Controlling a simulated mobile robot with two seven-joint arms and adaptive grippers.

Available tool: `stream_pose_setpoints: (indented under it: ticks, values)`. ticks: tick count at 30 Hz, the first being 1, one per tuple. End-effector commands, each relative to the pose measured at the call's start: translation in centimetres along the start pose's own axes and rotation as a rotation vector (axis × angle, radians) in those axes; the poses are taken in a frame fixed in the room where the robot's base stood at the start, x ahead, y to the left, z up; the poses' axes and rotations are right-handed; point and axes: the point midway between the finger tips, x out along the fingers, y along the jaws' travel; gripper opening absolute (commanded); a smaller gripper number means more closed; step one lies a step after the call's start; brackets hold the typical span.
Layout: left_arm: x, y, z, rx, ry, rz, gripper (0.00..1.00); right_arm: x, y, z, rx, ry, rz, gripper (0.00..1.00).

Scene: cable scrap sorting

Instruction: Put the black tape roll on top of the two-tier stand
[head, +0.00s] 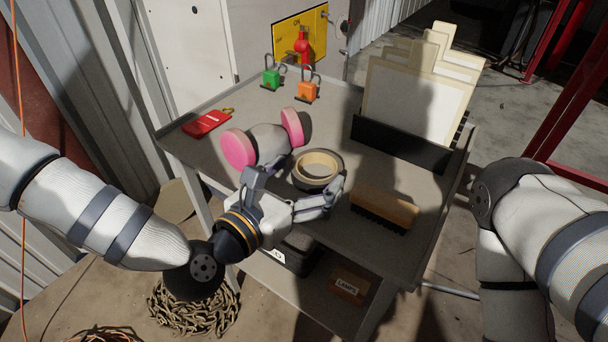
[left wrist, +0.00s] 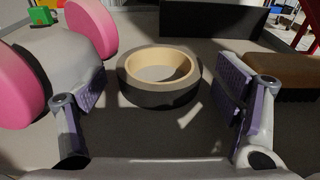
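The black tape roll (head: 312,184) has a tan core and lies flat on the top surface of a grey two-level stand (head: 405,240), which has a shelf below. The roll also shows in the left wrist view (left wrist: 160,96), in the upper middle. My left gripper (head: 303,182) is open, low over the top, with its fingers apart at the near side of the roll. In the left wrist view the gripper (left wrist: 160,88) has clear gaps between the roll and both fingers. My right arm shows at the right edge; its gripper is out of view.
A pink-and-grey respirator (head: 262,141) sits close left of the roll. A wooden brush (head: 385,208) lies to the right. A black file holder (head: 400,145) stands behind. A red tag (head: 208,123) and green (head: 271,78) and orange (head: 307,91) padlocks are further back.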

Motion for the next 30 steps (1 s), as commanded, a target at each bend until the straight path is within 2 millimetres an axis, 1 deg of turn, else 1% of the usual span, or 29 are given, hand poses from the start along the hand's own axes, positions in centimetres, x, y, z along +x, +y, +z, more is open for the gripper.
stream_pose_setpoints:
  ticks: [4,7,11,18,21,25,29,30]
  values:
    - [0.0,0.0,0.1,0.0,0.0,0.0,0.84,0.0,0.0,0.0,0.0,0.001,0.0,0.4]
    - [-0.2,0.0,0.7,0.001,-0.003,0.0,0.84,-0.5,0.0,-0.2,0.0,0.012,0.0,0.4]
    - [-2.6,0.0,0.4,-0.003,0.003,0.001,0.84,-0.5,0.0,-0.2,0.0,0.01,-0.001,0.4]
    - [-8.6,0.1,0.3,-0.004,0.002,0.002,0.84,-0.4,0.0,-0.1,0.0,0.009,-0.001,0.4]
    - [-10.5,0.1,0.4,-0.002,0.002,0.002,0.84,-0.7,0.0,-0.2,0.0,0.015,-0.001,0.4]
    - [-11.8,0.0,0.5,-0.001,-0.001,0.001,0.84,-0.8,0.0,-0.3,0.0,0.019,-0.001,0.4]
    - [-12.1,0.0,0.4,0.001,0.001,0.0,0.84,-0.8,0.0,-0.3,0.001,0.019,-0.001,0.4]
    - [-12.2,-0.3,-0.1,0.017,0.016,-0.007,0.84,-0.8,0.0,-0.3,0.001,0.019,-0.001,0.4]
